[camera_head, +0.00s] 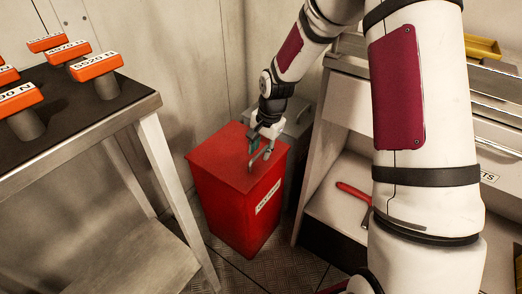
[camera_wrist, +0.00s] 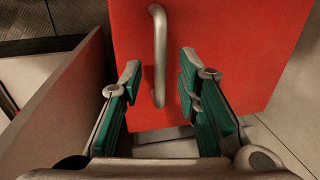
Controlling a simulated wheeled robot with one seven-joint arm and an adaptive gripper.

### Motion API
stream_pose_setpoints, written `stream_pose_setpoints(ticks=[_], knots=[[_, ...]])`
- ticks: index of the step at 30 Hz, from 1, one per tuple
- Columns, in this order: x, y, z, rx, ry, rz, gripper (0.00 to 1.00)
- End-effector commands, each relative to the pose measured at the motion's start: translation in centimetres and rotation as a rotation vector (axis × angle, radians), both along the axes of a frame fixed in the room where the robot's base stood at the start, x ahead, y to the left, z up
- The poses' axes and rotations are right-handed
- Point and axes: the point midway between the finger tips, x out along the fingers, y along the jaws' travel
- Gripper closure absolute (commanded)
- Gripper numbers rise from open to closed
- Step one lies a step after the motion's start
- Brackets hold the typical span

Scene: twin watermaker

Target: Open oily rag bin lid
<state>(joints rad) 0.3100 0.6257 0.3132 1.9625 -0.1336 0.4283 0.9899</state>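The oily rag bin (camera_head: 236,201) is a red box on the floor between a table and a bench, with a pale label on its front. Its red lid (camera_head: 220,160) looks shut. A grey bar handle (camera_wrist: 159,55) shows on the red lid (camera_wrist: 225,50) in the wrist view. My gripper (camera_head: 260,158) hangs over the lid near the handle in the head view. In the wrist view my gripper (camera_wrist: 160,85) is open, with green-padded fingers apart on either side of the handle's near end. I cannot tell whether either finger touches it.
A dark-topped table (camera_head: 75,118) at left carries several orange-topped weights (camera_head: 97,66). A bench (camera_head: 340,95) stands at right, with a red-handled tool (camera_head: 353,191) on its lower shelf. A grey box (camera_head: 296,122) stands behind the bin. Floor shows in front of the bin.

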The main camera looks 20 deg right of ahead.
Motion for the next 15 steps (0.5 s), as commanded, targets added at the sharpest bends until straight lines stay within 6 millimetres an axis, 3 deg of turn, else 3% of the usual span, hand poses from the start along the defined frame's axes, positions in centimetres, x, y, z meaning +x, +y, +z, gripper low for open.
stream_pose_setpoints(ticks=[5, 9, 10, 15], knots=[[0.02, 0.00, 0.03, 0.000, 0.000, 0.000, 0.70], [0.01, -0.01, 0.04, 0.000, 0.000, 0.000, 0.97], [0.01, -0.01, 0.05, 0.000, 0.000, 0.000, 1.00], [0.01, -0.01, 0.05, 0.000, 0.000, 0.000, 1.00]])
